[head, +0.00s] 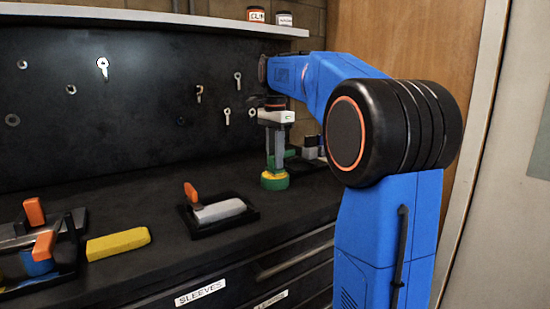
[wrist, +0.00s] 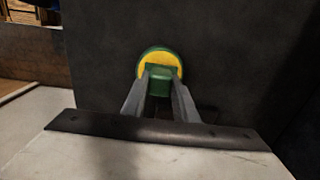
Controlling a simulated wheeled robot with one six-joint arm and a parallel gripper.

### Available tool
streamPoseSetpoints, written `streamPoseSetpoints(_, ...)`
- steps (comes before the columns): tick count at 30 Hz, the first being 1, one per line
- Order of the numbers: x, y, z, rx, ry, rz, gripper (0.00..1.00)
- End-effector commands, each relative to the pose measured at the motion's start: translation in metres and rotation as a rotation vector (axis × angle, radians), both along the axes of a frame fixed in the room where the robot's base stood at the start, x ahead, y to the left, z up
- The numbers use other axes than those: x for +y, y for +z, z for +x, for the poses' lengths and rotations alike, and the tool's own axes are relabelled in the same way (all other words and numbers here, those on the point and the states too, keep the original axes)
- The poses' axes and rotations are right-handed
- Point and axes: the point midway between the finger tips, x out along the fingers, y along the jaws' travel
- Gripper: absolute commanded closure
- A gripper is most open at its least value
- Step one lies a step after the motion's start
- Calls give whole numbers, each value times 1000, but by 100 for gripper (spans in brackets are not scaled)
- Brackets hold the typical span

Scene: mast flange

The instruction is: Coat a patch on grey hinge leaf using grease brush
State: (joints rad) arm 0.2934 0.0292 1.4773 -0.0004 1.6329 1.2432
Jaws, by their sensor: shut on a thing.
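My gripper (head: 276,160) points down over the dark bench at the back, right of centre. It is shut on a green and yellow round thing (head: 274,181). In the wrist view my fingers (wrist: 158,82) close on the green block in the middle of this yellow disc (wrist: 159,59) with a green rim. I cannot tell if it is the grease brush, or whether it touches the bench. A grey piece with an orange upright part (head: 219,211) lies in a black tray in front; it may be the grey hinge leaf.
A yellow block (head: 118,244) lies at the left. Beside it, a black holder (head: 62,270) carries grey and orange parts. Small dark and grey things (head: 311,147) stand behind my gripper. Keys and rings hang on the back panel (head: 150,85). Bench between block and tray is clear.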

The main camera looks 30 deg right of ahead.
Motion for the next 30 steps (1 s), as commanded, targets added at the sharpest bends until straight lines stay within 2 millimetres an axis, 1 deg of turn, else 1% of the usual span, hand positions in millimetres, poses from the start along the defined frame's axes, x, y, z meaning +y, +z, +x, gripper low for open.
streamPoseSetpoints(3, 0, -2, 0, 5, 0, 2, 92)
streamPoseSetpoints(7, 0, 3, 0, 5, 0, 2, 92)
streamPoseSetpoints(30, 0, 54, 0, 1, 0, 0, 92)
